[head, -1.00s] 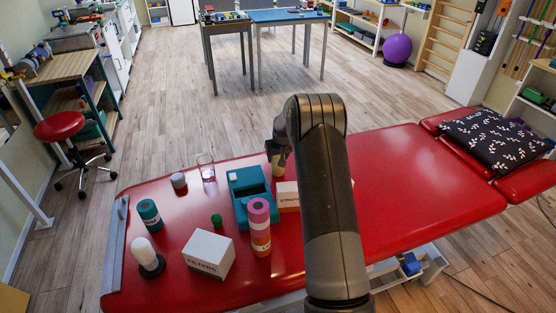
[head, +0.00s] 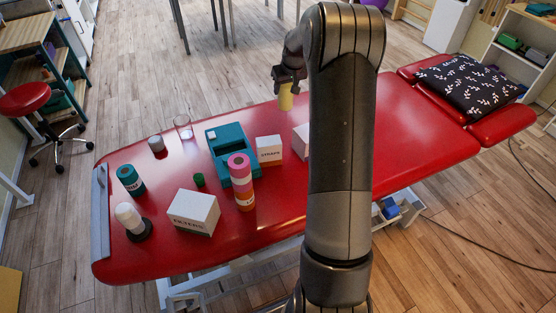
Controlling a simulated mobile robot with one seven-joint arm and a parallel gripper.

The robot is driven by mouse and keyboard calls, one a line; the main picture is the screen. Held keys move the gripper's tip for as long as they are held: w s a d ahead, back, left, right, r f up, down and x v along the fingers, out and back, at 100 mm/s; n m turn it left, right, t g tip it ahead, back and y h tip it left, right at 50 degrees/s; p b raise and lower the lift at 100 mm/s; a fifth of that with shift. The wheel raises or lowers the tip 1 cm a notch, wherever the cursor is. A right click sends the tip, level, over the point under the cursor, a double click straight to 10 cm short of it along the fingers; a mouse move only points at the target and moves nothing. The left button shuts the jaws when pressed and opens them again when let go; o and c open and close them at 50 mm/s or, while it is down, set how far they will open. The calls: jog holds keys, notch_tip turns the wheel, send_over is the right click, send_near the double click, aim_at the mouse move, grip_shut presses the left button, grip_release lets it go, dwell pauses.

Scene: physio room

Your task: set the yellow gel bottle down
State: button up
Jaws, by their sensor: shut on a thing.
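My gripper (head: 287,80) is in the head view at the far edge of the red treatment table (head: 400,130), left of my arm. It is shut on the yellow gel bottle (head: 286,98), which hangs below the fingers. The top of the bottle is hidden by the fingers. The bottle appears to be above the red surface; the gap beneath it is hard to judge.
A teal tray (head: 218,139), a STRAPS box (head: 269,150), a stacked pink and orange roll (head: 241,182), a FILTERS box (head: 194,211) and a glass (head: 183,127) stand on the left part. A patterned pillow (head: 470,85) lies at the right. Red surface right of my arm is clear.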

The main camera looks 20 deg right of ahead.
jog(key=s+a+r+n+g+y, duration=0.1)
jog(key=s+a+n+g+y, duration=0.15)
jog(key=s+n, duration=1.05)
jog(key=s+a+r+n+g+y, duration=0.2)
jog(key=s+n, duration=0.5)
jog(key=s, duration=1.3)
jog(key=shift+g, duration=0.45)
jog(key=shift+w+a+f, duration=1.4)
jog(key=shift+w+f, duration=0.05)
jog(key=shift+f, duration=1.45)
jog(key=shift+w+a+f, duration=1.4)
jog(key=shift+a+f, duration=0.05)
jog(key=shift+f, duration=1.45)
jog(key=shift+w+a+f, duration=1.4)
jog(key=shift+w+f, duration=0.05)
jog(key=shift+f, duration=1.45)
jog(key=shift+f, duration=0.1)
jog(key=o, duration=1.2)
jog(key=shift+c, duration=0.2)
